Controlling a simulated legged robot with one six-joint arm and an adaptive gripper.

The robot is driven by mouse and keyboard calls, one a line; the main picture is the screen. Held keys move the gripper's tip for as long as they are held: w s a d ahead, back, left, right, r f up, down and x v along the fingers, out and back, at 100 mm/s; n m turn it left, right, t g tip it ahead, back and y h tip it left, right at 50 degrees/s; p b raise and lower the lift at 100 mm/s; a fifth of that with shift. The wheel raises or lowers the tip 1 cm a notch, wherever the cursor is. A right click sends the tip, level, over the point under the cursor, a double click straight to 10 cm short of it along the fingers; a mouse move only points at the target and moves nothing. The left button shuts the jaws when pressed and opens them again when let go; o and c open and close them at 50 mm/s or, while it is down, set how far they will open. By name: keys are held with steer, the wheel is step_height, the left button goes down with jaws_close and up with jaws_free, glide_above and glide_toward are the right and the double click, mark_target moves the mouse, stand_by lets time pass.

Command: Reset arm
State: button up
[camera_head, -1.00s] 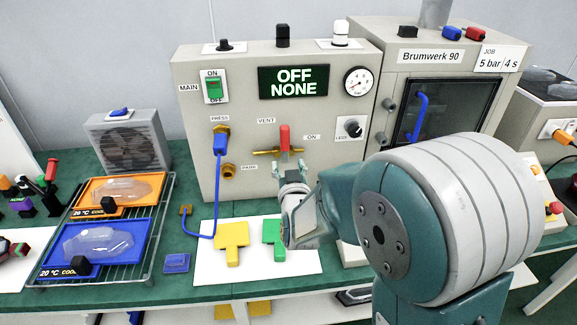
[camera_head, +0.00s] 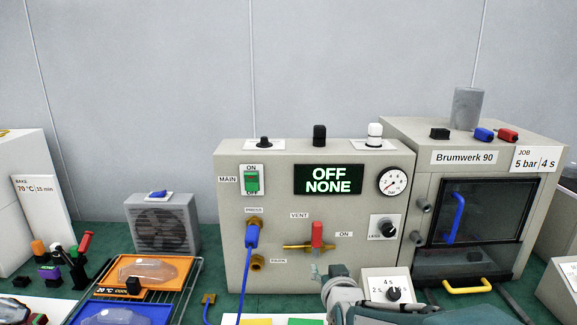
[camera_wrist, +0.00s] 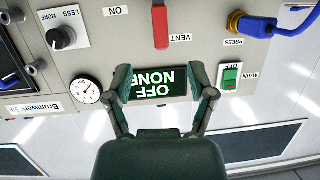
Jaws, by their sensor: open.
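My gripper (camera_wrist: 165,85) is open and empty in the wrist view, its two fingers spread in front of the control box's display reading OFF NONE (camera_wrist: 158,88). The wrist picture is upside down. In the head view the gripper (camera_head: 322,272) shows only in part at the bottom, in front of the grey control box (camera_head: 285,200) and below the red vent lever (camera_head: 317,233). My arm covers the lower right of that view. I see nothing held.
A blue hose plug (camera_head: 252,234) sits in the PRESS port. The Brumwerk 90 chamber (camera_head: 408,185) stands right of the box. A knob panel (camera_head: 388,288) is beside my arm. Trays (camera_head: 150,272), a fan (camera_head: 163,225) and lamp parts stand left.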

steer(key=s+d+g, duration=0.3)
steer(key=s+g, duration=0.1)
steer(key=s, duration=0.8)
steer(key=s+d+r+g+h, duration=0.1)
steer(key=s+d+g, duration=0.2)
steer(key=s, duration=1)
steer(key=shift+s+d+r+g, duration=0.15)
steer(key=shift+s+g, duration=0.15)
steer(key=shift+g, duration=0.7)
